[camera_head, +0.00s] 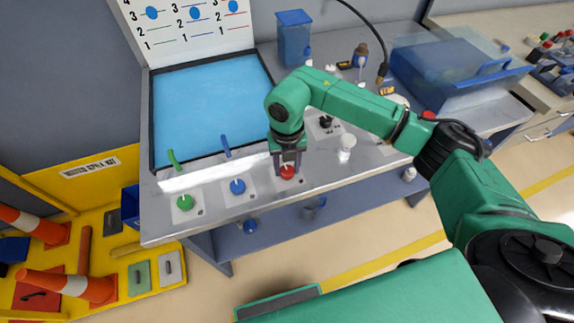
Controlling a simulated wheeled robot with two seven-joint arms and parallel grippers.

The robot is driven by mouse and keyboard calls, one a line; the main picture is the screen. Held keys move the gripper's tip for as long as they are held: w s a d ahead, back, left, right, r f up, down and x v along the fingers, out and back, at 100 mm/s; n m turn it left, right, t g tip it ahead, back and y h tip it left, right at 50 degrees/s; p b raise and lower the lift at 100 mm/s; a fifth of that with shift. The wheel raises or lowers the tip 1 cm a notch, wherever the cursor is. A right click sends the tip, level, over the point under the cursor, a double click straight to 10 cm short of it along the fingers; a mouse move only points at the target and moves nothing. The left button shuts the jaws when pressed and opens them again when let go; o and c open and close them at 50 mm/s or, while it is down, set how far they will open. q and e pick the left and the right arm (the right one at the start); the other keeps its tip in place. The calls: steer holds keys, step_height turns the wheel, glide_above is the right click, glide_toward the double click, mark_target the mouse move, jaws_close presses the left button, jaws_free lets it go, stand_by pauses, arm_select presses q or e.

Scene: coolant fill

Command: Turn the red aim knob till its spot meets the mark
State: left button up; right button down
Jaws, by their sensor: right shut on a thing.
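The red aim knob (287,172) sits on a pale plate near the front edge of the bench, right of the blue knob (237,187) and the green knob (184,202). My right gripper (287,166) comes down on it from above and is shut on it. The fingers hide part of the knob. My left gripper is not in view.
A blue tank (210,105) fills the bench behind the knobs, with a green and a blue lever at its front. A white bottle (346,148) stands right of my gripper. Cones (65,285) lie at the left.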

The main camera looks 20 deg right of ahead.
mark_target(287, 170)
steer(key=shift+f+n+b, duration=0.3)
steer(key=shift+n+b, duration=0.8)
steer(key=shift+b, duration=0.1)
steer(key=shift+r+n, duration=0.2)
steer(key=shift+n, duration=0.1)
steer(key=shift+r, duration=0.15)
steer(key=shift+c, duration=1.9)
jaws_free()
step_height(287, 170, up, 15)
steer(key=b, duration=0.1)
steer(key=shift+f+b, duration=0.2)
steer(key=shift+b, duration=0.15)
steer(key=shift+s, duration=0.1)
